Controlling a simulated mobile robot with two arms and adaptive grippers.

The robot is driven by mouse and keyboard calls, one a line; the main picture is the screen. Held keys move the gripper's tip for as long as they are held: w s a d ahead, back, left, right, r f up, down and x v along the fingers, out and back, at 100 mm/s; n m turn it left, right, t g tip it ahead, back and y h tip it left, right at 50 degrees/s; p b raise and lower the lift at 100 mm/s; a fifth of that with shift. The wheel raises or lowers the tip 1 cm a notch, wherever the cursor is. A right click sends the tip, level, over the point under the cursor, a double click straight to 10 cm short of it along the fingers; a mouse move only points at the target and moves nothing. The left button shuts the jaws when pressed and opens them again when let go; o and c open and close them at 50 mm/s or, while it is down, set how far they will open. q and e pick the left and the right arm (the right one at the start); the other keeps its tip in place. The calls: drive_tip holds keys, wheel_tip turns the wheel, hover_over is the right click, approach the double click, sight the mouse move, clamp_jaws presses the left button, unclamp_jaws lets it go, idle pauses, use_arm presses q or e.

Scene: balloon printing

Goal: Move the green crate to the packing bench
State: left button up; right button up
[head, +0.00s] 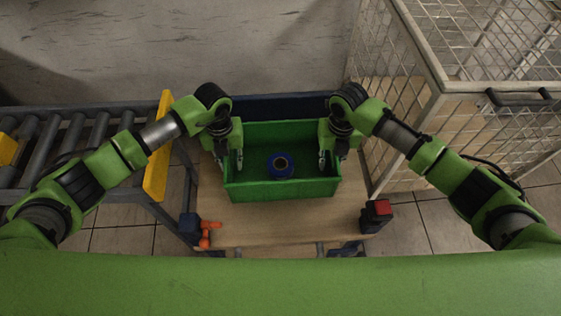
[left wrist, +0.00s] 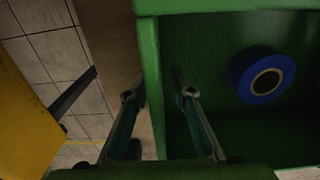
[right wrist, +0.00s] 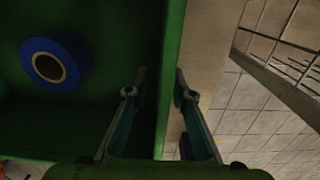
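The green crate (head: 284,189) stands on a wooden tabletop (head: 285,222) straight ahead. A blue ring-shaped roll (head: 281,165) lies inside it, and this roll also shows in the left wrist view (left wrist: 262,75) and right wrist view (right wrist: 54,65). My left gripper (head: 231,162) points down at the crate's left wall (left wrist: 151,70), one finger outside and one inside. My right gripper (head: 330,162) straddles the right wall (right wrist: 172,70) the same way. Both grippers look open, with gaps between the inner fingers and the walls.
A roller conveyor (head: 70,145) with a yellow end plate (head: 157,150) stands at the left. A wire mesh cage (head: 440,110) stands close at the right. An orange tool (head: 208,232) and a black block with a red top (head: 380,210) sit at the tabletop's front corners.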

use_arm(q)
clamp_jaws()
use_arm(e)
clamp_jaws()
use_arm(q)
drive_tip(key=shift+r, duration=0.15)
use_arm(e)
drive_tip(key=shift+r, duration=0.1)
